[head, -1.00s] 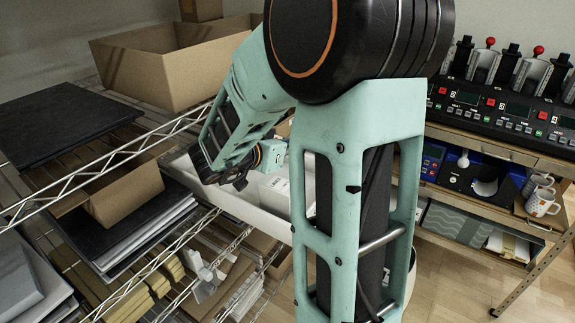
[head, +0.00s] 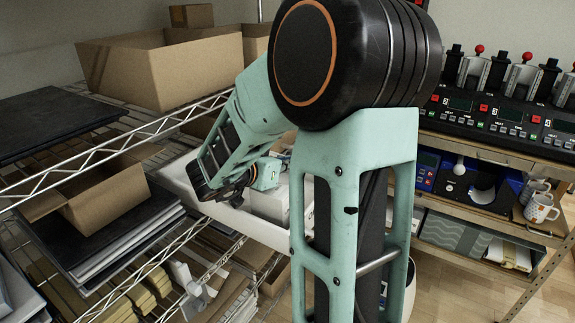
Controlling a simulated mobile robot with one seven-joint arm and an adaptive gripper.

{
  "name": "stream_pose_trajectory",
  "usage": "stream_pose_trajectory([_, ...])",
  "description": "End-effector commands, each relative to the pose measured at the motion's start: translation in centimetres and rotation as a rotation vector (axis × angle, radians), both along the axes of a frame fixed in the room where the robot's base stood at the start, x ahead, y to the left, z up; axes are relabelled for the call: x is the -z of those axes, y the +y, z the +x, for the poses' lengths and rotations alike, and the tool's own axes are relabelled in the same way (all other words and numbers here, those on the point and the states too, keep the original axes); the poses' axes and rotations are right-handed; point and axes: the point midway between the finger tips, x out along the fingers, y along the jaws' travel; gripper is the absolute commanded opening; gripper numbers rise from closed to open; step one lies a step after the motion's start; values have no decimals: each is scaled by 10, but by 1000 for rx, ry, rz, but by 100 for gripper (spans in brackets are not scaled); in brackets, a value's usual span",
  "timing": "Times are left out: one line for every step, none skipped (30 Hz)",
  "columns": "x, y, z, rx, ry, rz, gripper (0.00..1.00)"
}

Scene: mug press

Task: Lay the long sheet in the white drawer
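The white drawer (head: 262,232) shows in the head view as a shallow white tray at the middle of the wire rack, partly behind my arm. Pale, box-like items (head: 268,203) stand in it; I cannot tell exactly what they are. My arm's wrist hangs over the drawer's left part. My gripper (head: 238,198) is at most a small dark part under the wrist; its fingers are hidden, so I cannot see whether it holds anything. I cannot make out the long sheet.
Wire shelves (head: 120,150) at left hold an open cardboard box (head: 165,75), a smaller open carton (head: 105,205) and dark flat stacks. A bench at right carries mug presses (head: 510,110), with a patterned mug (head: 540,208) below. Wooden floor (head: 470,280) is clear at lower right.

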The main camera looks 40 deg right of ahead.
Motion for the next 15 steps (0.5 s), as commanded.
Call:
stream_pose_trajectory([1,0,0,0,0,0,0])
stream_pose_trajectory([1,0,0,0,0,0,0])
stream_pose_trajectory([3,0,0,0,0,0,0])
stream_pose_trajectory([4,0,0,0,0,0,0])
stream_pose_trajectory([5,0,0,0,0,0,0])
stream_pose_trajectory([6,0,0,0,0,0,0])
stream_pose_trajectory([7,0,0,0,0,0,0])
stream_pose_trajectory([8,0,0,0,0,0,0])
stream_pose_trajectory([9,0,0,0,1,1,0])
stream_pose_trajectory([11,0,0,0,1,1,0])
stream_pose_trajectory([12,0,0,0,1,1,0])
stream_pose_trajectory([14,0,0,-1,2,1,0])
stream_pose_trajectory([14,1,0,-1,3,2,0])
stream_pose_trajectory([15,0,-1,-1,3,3,0])
stream_pose_trajectory([15,0,-1,0,4,5,0])
